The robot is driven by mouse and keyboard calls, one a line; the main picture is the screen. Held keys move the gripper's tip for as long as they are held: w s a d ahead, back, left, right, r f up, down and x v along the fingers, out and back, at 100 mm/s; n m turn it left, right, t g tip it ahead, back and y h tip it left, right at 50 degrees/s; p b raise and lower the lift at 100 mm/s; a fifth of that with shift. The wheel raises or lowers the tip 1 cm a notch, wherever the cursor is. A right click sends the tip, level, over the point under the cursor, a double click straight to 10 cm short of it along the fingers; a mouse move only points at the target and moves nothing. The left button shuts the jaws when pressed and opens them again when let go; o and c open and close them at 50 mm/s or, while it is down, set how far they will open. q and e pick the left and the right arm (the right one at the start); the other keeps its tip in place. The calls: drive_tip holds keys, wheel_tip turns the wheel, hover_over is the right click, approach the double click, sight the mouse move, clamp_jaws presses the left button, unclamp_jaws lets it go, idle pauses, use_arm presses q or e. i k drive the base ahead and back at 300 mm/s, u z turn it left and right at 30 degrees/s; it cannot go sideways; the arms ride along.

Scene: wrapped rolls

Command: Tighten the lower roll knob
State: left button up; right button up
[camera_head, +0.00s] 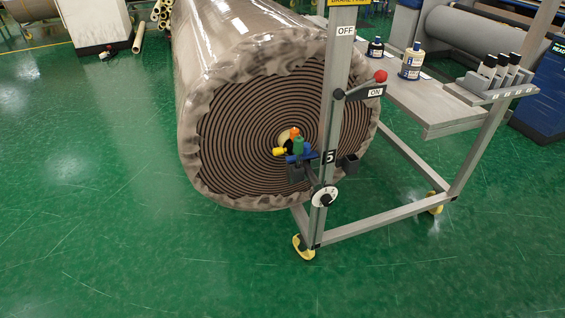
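A large wrapped roll (240,150) with dark spiral layers faces me in the middle of the view. A grey metal post (337,110) stands in front of its right side. Low on the post is a round white knob (324,196) with dark marks on its face; its exact setting is too small to read. Above it is a black plate with a "5" (329,157). Higher up, a lever with a red ball (380,76) points right beside the "ON" label (375,92); the "OFF" label (345,31) is above. Neither of my grippers is in view.
Small orange, yellow, green and blue parts (297,146) sit before the roll's core. A grey shelf (430,100) holds bottles (411,62). A rack of dark-topped holders (497,75) is at right. The frame's yellow feet (303,248) stand on open green floor.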

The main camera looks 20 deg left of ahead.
sight(294, 132)
drive_tip(key=z, duration=1.1)
drive_tip(key=i, duration=0.8)
drive_tip(key=u, duration=0.45)
